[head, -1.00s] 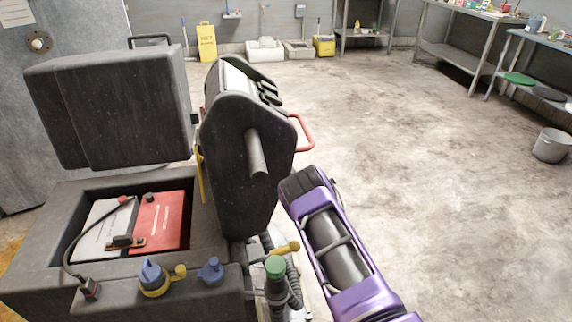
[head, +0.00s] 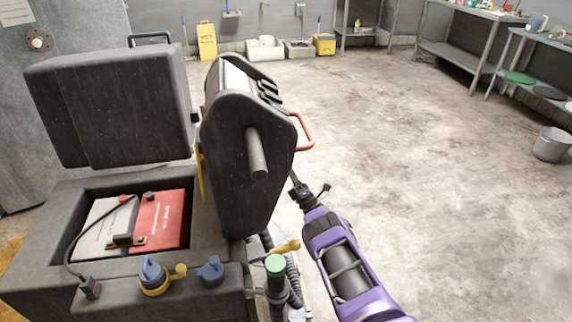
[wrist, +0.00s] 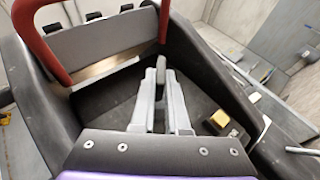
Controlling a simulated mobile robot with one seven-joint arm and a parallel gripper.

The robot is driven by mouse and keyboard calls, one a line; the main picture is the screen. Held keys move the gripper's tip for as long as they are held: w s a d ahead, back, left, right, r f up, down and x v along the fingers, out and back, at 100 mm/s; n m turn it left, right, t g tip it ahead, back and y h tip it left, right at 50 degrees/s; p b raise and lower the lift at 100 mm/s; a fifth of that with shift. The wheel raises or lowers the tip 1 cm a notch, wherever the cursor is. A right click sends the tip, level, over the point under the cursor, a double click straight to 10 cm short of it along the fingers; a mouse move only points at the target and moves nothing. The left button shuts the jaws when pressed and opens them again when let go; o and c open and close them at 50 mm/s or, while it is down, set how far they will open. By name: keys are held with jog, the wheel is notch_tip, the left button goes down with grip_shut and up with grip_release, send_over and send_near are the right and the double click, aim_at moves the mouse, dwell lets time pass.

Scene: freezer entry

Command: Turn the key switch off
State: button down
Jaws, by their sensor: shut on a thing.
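The machine's dark control head (head: 245,150) stands left of my arm in the head view, and its panel faces away from the camera. My gripper (wrist: 161,68) reaches toward that panel in the wrist view, its two grey fingers close together. A small grey piece shows between the fingers; it looks like the key, but its shape is mostly hidden. In the head view my gripper (head: 296,184) is at the right edge of the control head, its tips hidden behind it. The key switch's position cannot be read.
A red handle loop (wrist: 50,35) is beside the panel, left of my gripper. A small yellow block (wrist: 219,119) is to the right. An open battery bay holds a red and white battery (head: 160,220). The floor to the right is clear as far as a bucket (head: 552,145).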

jog(key=shift+n+y, duration=0.6)
dwell(0.5)
jog(key=c, duration=0.9)
grip_release()
jog(key=shift+f, duration=0.1)
jog(key=v, duration=0.7)
jog(key=shift+d+f, duration=0.1)
jog(key=shift+d, duration=0.1)
